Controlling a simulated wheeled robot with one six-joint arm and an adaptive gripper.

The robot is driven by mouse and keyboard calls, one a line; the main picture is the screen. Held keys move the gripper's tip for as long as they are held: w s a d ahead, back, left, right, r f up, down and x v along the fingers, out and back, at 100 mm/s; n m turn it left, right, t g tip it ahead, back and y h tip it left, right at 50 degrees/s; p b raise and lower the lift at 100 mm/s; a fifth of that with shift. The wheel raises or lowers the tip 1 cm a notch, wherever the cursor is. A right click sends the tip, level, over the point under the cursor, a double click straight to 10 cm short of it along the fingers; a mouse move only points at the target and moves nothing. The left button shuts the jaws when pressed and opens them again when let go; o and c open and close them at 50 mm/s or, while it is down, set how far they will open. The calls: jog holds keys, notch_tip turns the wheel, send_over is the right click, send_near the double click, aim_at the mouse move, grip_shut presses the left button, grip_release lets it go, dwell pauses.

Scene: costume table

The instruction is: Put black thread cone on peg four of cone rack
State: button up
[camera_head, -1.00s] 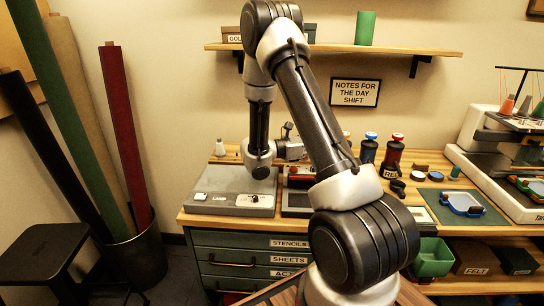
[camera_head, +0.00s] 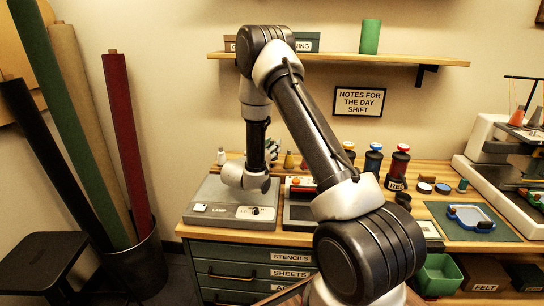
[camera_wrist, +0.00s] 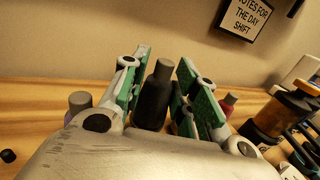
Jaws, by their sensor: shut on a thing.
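The black thread cone (camera_wrist: 153,98) is dark with a grey tip and stands roughly upright in the wrist view. My gripper (camera_wrist: 158,88) has its green-padded fingers on both sides of it and is shut on it. The cone's base is hidden behind my gripper's body, so I cannot tell whether it touches anything below. In the head view my gripper (camera_head: 273,147) is small and partly hidden by my wrist, at the back of the table. A white cone (camera_head: 221,157) and a yellowish cone (camera_head: 289,160) stand along the back there. The rack's pegs cannot be made out.
A purple cone (camera_wrist: 80,101) and a red cone (camera_wrist: 228,101) stand either side in the wrist view. A grey lamp box (camera_head: 230,208) lies in front of my wrist. Capped jars (camera_head: 373,158) stand to the right. A wall shelf (camera_head: 400,60) is above.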

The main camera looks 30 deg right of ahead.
jog(key=shift+f, duration=1.75)
jog(key=o, duration=0.7)
jog(key=shift+f, duration=0.1)
